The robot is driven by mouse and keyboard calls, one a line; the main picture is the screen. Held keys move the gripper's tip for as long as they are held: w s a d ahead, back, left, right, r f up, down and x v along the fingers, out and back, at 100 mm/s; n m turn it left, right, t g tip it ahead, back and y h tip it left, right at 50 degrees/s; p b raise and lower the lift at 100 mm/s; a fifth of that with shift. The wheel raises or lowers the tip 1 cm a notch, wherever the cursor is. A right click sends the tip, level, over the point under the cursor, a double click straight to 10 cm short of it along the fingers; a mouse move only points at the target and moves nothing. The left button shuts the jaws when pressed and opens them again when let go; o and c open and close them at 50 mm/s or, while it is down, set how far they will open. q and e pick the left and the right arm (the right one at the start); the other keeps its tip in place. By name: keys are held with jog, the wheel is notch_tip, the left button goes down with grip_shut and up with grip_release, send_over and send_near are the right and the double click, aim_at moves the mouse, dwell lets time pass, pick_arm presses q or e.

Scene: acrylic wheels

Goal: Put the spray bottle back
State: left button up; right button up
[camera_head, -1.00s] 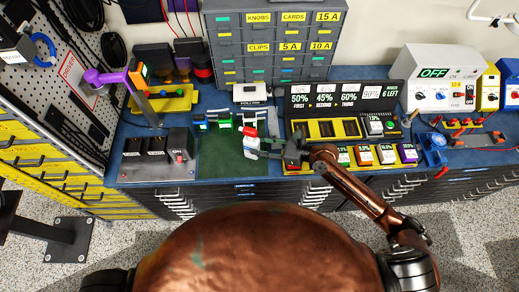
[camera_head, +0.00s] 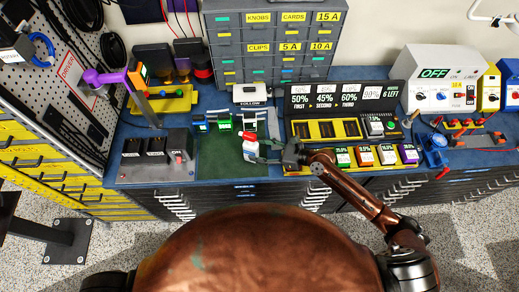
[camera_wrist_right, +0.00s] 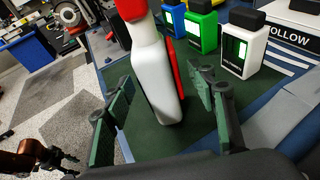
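The white spray bottle (camera_head: 250,148) with a red top is at the front of the green mat (camera_head: 215,163), in front of the small capped units. In the right wrist view the bottle (camera_wrist_right: 152,75) is between the two fingers of my right gripper (camera_wrist_right: 160,108), with visible gaps on both sides. Its base appears on or just above the mat; I cannot tell which. In the head view my right gripper (camera_head: 268,152) reaches in from the right, with its fingers at the bottle.
Blue (camera_head: 199,123), green (camera_head: 225,122) and white (camera_wrist_right: 241,45) black-capped units stand in a row behind the bottle. A yellow charging rack (camera_head: 298,130) with a display is to the right. A grey switch box (camera_head: 150,170) is to the left. The bench's front edge is close.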

jog(key=b+v, duration=0.1)
jog(key=v, duration=1.1)
jog(key=shift+r, duration=0.1)
